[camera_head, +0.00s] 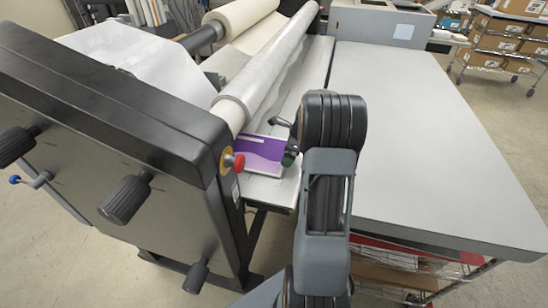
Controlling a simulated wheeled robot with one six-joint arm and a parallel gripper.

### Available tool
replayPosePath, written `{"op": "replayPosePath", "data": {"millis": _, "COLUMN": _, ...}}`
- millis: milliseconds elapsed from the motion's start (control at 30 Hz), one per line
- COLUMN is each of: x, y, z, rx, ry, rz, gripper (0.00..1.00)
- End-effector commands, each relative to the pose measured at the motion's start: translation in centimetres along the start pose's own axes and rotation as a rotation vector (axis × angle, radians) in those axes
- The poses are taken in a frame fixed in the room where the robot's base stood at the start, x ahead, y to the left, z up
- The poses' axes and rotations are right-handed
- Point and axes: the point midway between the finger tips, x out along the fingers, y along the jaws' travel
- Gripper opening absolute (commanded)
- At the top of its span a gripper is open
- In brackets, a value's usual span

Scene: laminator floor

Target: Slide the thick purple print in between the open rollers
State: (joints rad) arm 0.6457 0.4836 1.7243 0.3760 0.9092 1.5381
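The purple print (262,150), with a white edge strip, lies flat on the narrow feed shelf (278,190) at the near end of the laminator. Its far-left edge is at or under the long silver-wrapped roller (268,68). I cannot tell whether the edge is between the rollers, as the gap is hidden from this angle. My gripper (287,160) is at the print's right edge, close to or touching it. It is small and dark here and partly hidden by my arm, so I cannot see whether its fingers are closed on the print.
The laminator's thick dark end housing (110,120) stands left, with black knobs and a red button (239,162) beside the print. A large grey table (430,130) fills the right. A wire cart (400,268) shows below it. Boxes on a rack (505,40) stand far back right.

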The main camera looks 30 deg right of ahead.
Motion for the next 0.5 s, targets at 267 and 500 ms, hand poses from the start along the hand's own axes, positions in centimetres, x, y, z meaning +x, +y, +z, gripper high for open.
{"op": "replayPosePath", "data": {"millis": 267, "x": -2.2, "y": 0.0, "z": 0.0, "rx": 0.001, "ry": 0.000, "rz": -0.001, "gripper": 1.00}}
{"op": "replayPosePath", "data": {"millis": 500, "x": -4.2, "y": 0.0, "z": 0.0, "rx": 0.002, "ry": 0.000, "rz": 0.000, "gripper": 1.00}}
